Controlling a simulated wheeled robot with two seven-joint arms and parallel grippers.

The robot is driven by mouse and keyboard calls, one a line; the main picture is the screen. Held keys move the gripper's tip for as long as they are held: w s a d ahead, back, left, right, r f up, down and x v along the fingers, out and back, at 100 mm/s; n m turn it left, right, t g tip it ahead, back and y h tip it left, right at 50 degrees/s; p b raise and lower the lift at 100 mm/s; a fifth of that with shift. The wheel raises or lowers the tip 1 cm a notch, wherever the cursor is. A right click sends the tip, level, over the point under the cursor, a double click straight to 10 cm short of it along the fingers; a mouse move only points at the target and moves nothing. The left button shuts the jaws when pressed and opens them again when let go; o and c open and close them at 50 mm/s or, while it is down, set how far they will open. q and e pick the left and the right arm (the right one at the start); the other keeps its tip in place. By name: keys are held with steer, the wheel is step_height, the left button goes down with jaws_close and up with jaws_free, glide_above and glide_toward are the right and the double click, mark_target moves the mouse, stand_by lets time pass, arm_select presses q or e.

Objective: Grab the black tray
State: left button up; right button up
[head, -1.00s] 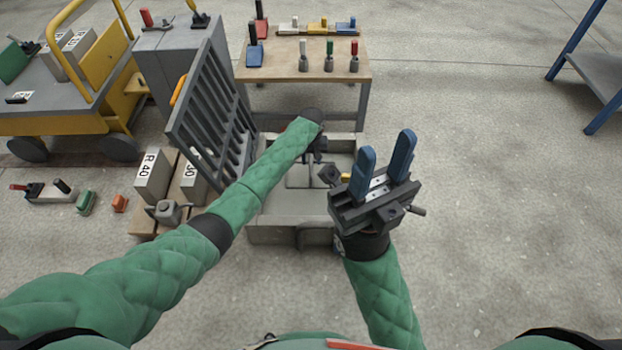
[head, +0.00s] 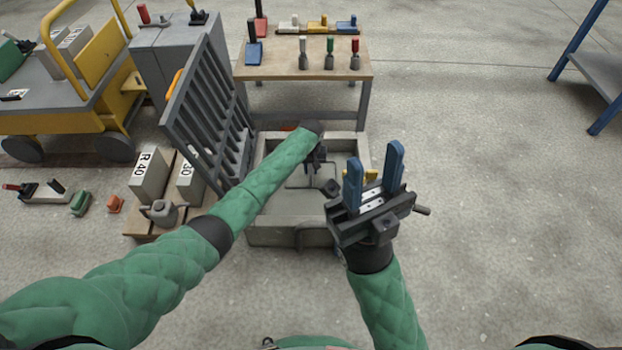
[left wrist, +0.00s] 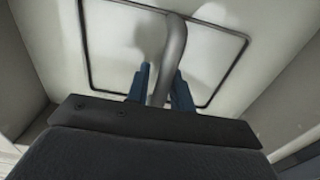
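I cannot make out a clearly black tray in either view. A grey open box (head: 290,236) stands on the floor ahead of me. My left gripper (head: 316,160) reaches down into it, its lower part partly hidden by my arm. In the left wrist view, its two blue fingers (left wrist: 161,72) flank a grey curved bar (left wrist: 174,45) and appear closed on it. Behind the bar is a pale panel with a dark rectangular outline (left wrist: 84,45). My right gripper (head: 374,155) is open and empty, fingers pointing up, above the right side of the box.
A grey grille (head: 208,115) stands tilted at the box's left. A wooden table (head: 300,68) with coloured tools is behind. Blocks marked with numbers (head: 150,175) sit at left, by a yellow cart (head: 60,122). A blue shelf (head: 592,80) is far right. The right floor is clear.

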arm_select(q)
jaws_close()
stand_by(1.2)
